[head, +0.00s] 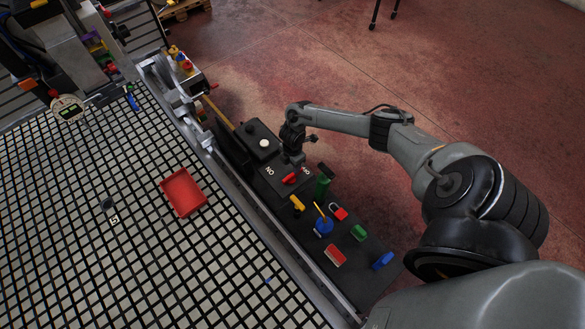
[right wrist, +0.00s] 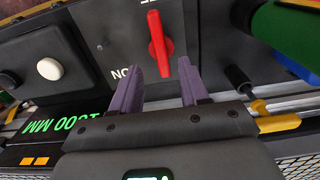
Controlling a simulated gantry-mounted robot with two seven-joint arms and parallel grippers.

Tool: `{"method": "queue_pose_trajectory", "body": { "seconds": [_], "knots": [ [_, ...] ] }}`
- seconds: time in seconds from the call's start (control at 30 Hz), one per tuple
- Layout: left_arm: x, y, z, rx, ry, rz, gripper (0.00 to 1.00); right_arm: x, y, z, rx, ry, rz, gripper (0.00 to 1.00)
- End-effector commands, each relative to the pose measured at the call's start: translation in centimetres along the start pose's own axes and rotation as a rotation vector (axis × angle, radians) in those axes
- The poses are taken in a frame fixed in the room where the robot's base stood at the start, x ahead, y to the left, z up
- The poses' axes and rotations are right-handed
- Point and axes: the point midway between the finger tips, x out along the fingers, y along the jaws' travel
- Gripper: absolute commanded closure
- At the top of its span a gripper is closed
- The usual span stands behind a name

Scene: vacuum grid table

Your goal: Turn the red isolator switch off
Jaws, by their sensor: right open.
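The red isolator switch (head: 289,178) is a red handle on a dark box on the narrow black bench beside the grid table. In the right wrist view the red handle (right wrist: 160,42) points nearly along the picture's vertical, its lower end close to white lettering (right wrist: 121,73). My right gripper (right wrist: 161,78) is open, with its two purple fingers apart. The handle's lower end shows between the fingertips; I cannot tell whether they touch it. In the head view my right gripper (head: 293,158) is just above the switch box. My left gripper is not in view.
A box with a white button (head: 264,143) stands beside the switch. A dark green cylinder (head: 323,180), a red padlock (head: 339,212) and several coloured pieces lie along the bench. A red tray (head: 183,192) sits on the grid table (head: 90,200), mostly clear.

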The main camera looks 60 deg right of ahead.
Motion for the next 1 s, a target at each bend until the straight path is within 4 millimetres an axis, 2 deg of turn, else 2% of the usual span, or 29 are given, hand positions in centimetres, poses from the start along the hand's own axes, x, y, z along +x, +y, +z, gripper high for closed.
{"method": "queue_pose_trajectory", "body": {
  "seconds": [0.1, 0.3, 1.0],
  "knots": [
    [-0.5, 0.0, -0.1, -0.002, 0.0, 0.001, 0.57, -1.9, 0.0, 0.1, -0.001, -0.001, 0.002, 0.55],
    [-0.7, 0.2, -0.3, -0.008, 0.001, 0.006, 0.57, -3.7, 0.0, 0.0, 0.0, -0.001, 0.001, 0.55],
    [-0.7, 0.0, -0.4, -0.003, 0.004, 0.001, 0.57, -4.0, 0.0, 0.0, 0.001, -0.001, -0.001, 0.55]
  ]
}}
